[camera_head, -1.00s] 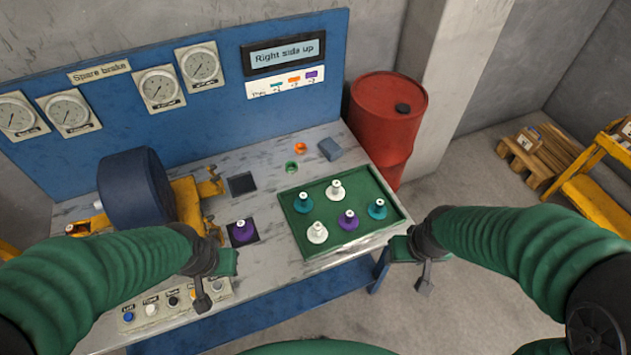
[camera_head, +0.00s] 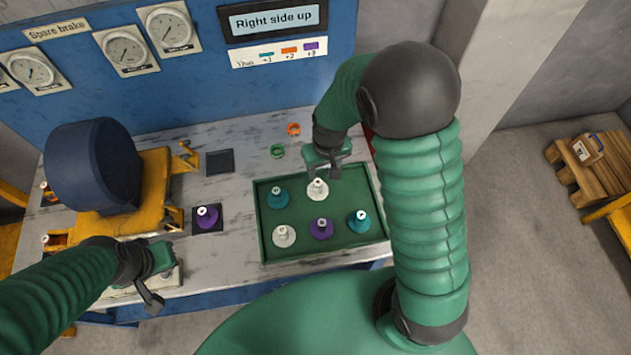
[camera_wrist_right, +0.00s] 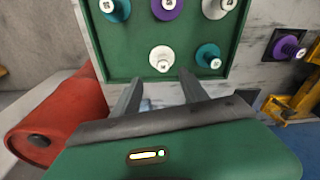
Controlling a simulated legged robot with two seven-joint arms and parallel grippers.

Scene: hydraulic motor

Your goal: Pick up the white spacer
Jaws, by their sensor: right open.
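Two white spacers stand in the green tray (camera_head: 262,215). The back white spacer (camera_head: 317,190) is just in front of my right gripper (camera_head: 327,160); in the right wrist view it (camera_wrist_right: 161,58) lies just beyond the open fingers (camera_wrist_right: 160,90), centred between them and not held. The front-left white spacer (camera_head: 284,236) is farther off, at the top of the wrist view (camera_wrist_right: 216,8). My left gripper (camera_head: 158,275) is over the table's front left, near the button panel; its jaw gap is not clear.
Teal spacers (camera_head: 278,197) (camera_head: 360,221) and a purple spacer (camera_head: 321,229) share the tray. Another purple spacer (camera_head: 207,217) stands on a dark pad beside the yellow motor mount (camera_head: 155,195). Orange and green rings lie behind the tray. A red barrel (camera_wrist_right: 60,120) is near my right gripper.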

